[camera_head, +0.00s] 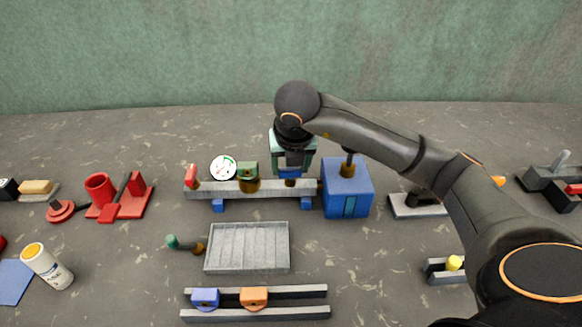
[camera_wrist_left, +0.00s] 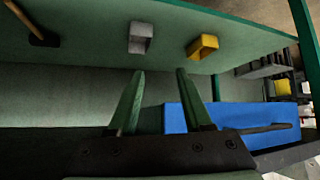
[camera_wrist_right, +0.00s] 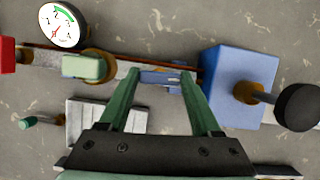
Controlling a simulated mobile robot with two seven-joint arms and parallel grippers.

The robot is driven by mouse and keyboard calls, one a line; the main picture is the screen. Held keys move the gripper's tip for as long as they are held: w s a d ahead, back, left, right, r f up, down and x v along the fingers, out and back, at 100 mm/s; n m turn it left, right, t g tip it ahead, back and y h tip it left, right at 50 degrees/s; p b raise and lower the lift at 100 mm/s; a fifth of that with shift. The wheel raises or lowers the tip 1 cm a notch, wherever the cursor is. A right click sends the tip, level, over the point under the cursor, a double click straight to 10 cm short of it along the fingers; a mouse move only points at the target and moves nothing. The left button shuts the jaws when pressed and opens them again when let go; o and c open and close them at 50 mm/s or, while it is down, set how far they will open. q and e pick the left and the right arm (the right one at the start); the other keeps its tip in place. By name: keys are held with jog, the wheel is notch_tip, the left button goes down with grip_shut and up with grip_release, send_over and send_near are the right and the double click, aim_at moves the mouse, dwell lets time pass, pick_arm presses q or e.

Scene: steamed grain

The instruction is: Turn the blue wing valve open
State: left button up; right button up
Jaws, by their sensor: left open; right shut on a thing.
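The blue wing valve (camera_head: 289,173) sits on the grey pipe rail (camera_head: 222,190), between the green-topped brass fitting (camera_head: 248,178) and the blue box (camera_head: 347,190). My right gripper (camera_head: 291,160) is over it from above and hides much of it in the head view. In the right wrist view my right gripper (camera_wrist_right: 160,76) has its green fingers on either side of the blue wing valve (camera_wrist_right: 158,79), shut on it. My left gripper (camera_wrist_left: 160,72) is open and empty in the left wrist view. It does not show in the head view.
A round gauge (camera_head: 223,167) and a red part (camera_head: 190,176) stand left on the rail. A black knob (camera_wrist_right: 298,107) sticks out from the blue box. A grey ribbed tray (camera_head: 247,248) lies in front. Free floor lies between the loose fixtures.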

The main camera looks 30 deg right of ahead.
jog(key=shift+m, duration=0.6)
jog(key=o, duration=1.4)
jog(key=shift+s+a+r, duration=0.1)
jog(key=shift+a+r, duration=0.05)
jog(key=shift+r, duration=0.35)
jog(key=shift+p+v, duration=1.55)
jog(key=shift+v, duration=4.2)
jog(key=shift+a, duration=0.15)
